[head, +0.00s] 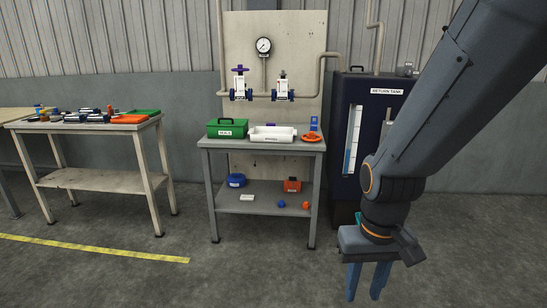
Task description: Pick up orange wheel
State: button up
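An orange wheel (312,138) lies flat on the right front part of the grey workbench top (220,144), to the right of a white tray. My gripper (366,290) hangs at the lower right of the head view, fingers pointing down. It is in front of and to the right of the bench, well apart from the wheel. The two blue fingers show a gap between them with nothing visible in it. The wheel is not covered by the arm.
A green box (227,128), a white tray (272,133) and a small blue item (314,123) share the bench top. The lower shelf holds blue and orange items. A dark return tank (366,120) stands right of the bench. A cluttered table (85,126) is at left. Floor in front is clear.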

aim_at(311, 136)
jog(key=z, duration=0.05)
jog(key=i, duration=1.7)
jog(key=z, duration=0.35)
jog(key=i, duration=1.75)
jog(key=z, duration=0.3)
